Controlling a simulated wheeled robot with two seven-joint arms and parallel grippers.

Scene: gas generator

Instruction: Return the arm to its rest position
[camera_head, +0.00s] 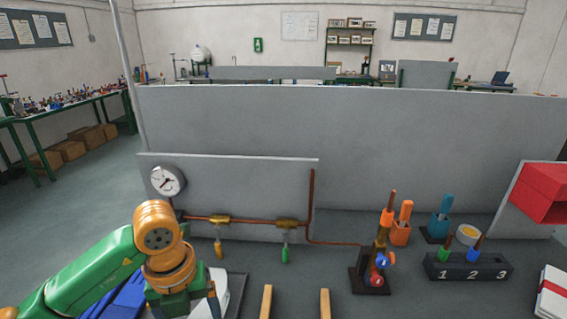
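My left arm (90,272), green with orange joints, comes in from the lower left. Its gripper (184,308) points down at the bottom edge, in front of the panel with the gauge. Dark finger parts show on both sides of the green gripper body, but the tips are cut off by the frame. I cannot tell whether it is open or holds anything. My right gripper is not in view.
A round gauge (167,180) and copper pipe (253,220) with yellow valves stand behind the arm. A burner-like stand (370,280), orange holder (401,232), blue holder (440,225) and numbered block (468,267) stand right. Two tan posts (267,302) (325,304) rise at the front.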

